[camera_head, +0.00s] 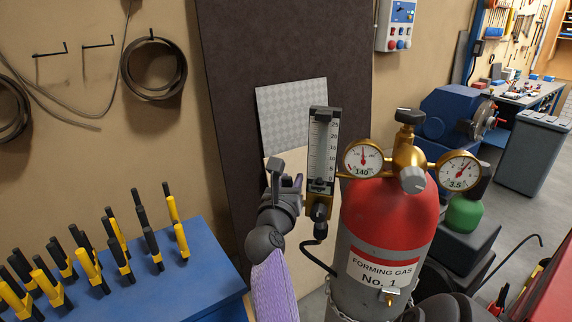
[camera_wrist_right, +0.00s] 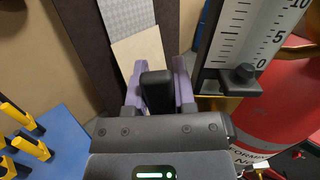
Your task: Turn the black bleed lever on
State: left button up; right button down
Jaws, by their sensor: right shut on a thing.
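My right gripper (camera_head: 287,182) is beside the lower left of the flowmeter (camera_head: 321,150) in the head view. In the right wrist view its two purple fingers (camera_wrist_right: 157,92) are shut on a black upright block (camera_wrist_right: 157,86), which looks like the black bleed lever. The block's base and its mount are hidden behind the gripper body, so I cannot tell its exact angle. The flowmeter and its black knob (camera_wrist_right: 242,76) are just right of the fingers, apart from them. My left gripper is not in view.
A red-topped gas cylinder (camera_head: 388,225) with two gauges and a black top knob stands right of the gripper. A black hose (camera_head: 314,250) hangs below the flowmeter. A blue bench (camera_head: 200,262) with several yellow-and-black tools is at left. A dark panel (camera_head: 225,90) stands behind.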

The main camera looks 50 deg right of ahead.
jog(key=shift+s+f, duration=0.1)
dwell(0.3)
jog(key=c, duration=0.6)
grip_release()
jog(key=shift+o, duration=0.8)
